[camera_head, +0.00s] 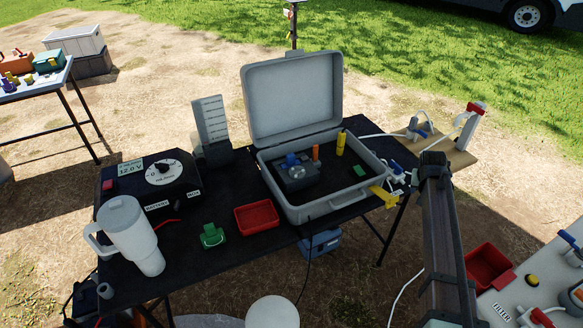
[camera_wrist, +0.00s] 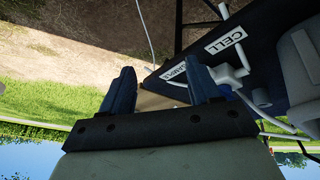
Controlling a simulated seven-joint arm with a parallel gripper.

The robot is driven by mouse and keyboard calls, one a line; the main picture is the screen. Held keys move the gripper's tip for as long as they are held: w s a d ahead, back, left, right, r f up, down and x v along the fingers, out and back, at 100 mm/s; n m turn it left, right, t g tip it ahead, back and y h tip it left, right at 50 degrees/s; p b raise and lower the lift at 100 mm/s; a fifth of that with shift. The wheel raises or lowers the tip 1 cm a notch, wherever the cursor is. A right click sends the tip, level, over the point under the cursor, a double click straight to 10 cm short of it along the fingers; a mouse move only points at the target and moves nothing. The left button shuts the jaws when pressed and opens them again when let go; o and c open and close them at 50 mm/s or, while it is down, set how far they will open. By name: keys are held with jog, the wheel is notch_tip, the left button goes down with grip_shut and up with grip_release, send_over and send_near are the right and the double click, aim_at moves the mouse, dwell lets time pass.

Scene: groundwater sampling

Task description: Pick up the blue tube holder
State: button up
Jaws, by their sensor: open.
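A small blue clip-like part (camera_head: 397,167) sits by the white tubing at the right edge of the black table in the head view. Another blue and white piece (camera_head: 420,131) stands on the wooden board just beyond. I cannot tell for sure which is the blue tube holder. My gripper (camera_wrist: 161,78) shows in the wrist view with its two dark fingers apart and nothing held between them. Behind the fingers are a wooden surface and the table edge. No blue holder is clear in the wrist view.
On the black table stand the open grey case (camera_head: 330,205), a red tray (camera_head: 257,217), a green clip (camera_head: 212,236) and a white jug (camera_head: 130,235). A yellow clip (camera_head: 384,197) is at the case's right corner. White tubes (camera_wrist: 232,72) hang near labels in the wrist view.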

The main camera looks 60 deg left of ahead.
jog(key=s+a+r, duration=0.1)
jog(key=a+r, duration=0.4)
jog(key=r, duration=0.1)
jog(key=n+g, duration=0.5)
jog(key=n, duration=0.4)
send_near(291, 155)
jog(key=shift+h, duration=0.4)
jog(key=f, duration=0.1)
jog(key=a+f, duration=0.1)
jog(key=f, duration=0.1)
jog(key=a+f, duration=0.1)
jog(key=shift+s+f, duration=0.15)
jog(key=shift+f, duration=2.95)
jog(key=shift+c, duration=0.2)
grip_shut()
